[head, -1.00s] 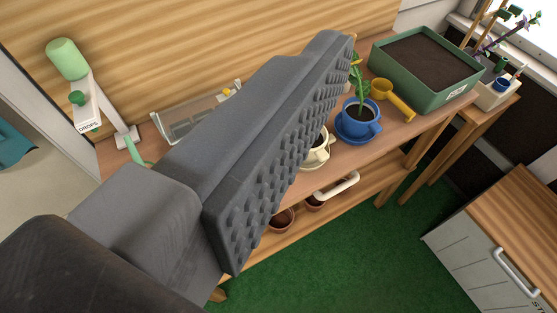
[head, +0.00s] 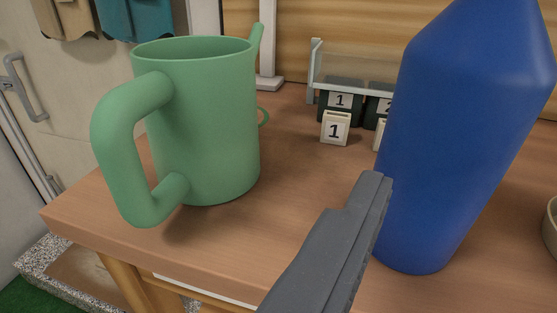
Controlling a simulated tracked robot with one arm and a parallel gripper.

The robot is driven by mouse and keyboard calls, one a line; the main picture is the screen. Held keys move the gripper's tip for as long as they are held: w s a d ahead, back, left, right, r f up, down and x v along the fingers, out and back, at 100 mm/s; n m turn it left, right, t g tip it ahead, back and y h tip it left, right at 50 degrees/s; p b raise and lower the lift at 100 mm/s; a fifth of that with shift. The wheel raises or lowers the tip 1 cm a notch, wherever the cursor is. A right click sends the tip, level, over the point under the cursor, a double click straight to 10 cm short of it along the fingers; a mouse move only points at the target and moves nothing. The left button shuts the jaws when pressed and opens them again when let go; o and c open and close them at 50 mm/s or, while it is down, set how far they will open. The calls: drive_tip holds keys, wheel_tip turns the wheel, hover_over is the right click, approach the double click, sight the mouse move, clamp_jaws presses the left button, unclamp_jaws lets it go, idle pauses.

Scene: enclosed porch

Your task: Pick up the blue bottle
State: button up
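The blue bottle (head: 460,140) stands large and close at the right in the head view, leaning in the picture, on the wooden table. Its top is cut off by the upper edge. One grey finger of my gripper (head: 345,245) comes up from the bottom and ends beside the bottle's lower left side. I cannot tell whether it touches the bottle. The other finger does not show, so the gap between them is hidden.
A green pitcher (head: 205,120) with a big handle stands left of the bottle. Numbered blocks (head: 336,127) sit behind, by a clear-fronted box (head: 355,65). Bare tabletop (head: 270,225) lies between pitcher and bottle. A pale rim shows at the right edge.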

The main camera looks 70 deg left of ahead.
sight(464, 166)
drive_tip(key=shift+y, duration=0.3)
drive_tip(key=w+a, duration=0.1)
drive_tip(key=a, duration=0.1)
drive_tip(key=w+a, duration=0.2)
drive_tip(key=w+a+f, duration=0.1)
drive_tip(key=w+a, duration=0.1)
drive_tip(key=shift+a, duration=0.15)
drive_tip(key=x, duration=0.4)
drive_tip(key=shift+s+a+f+b, duration=0.15)
drive_tip(key=shift+a+f+b, duration=0.15)
drive_tip(key=shift+a+b, duration=0.1)
drive_tip(key=shift+w+a, duration=0.3)
drive_tip(key=shift+w, duration=0.15)
drive_tip(key=c, duration=1.2)
drive_tip(key=shift+c, duration=0.2)
drive_tip(key=shift+r, duration=0.15)
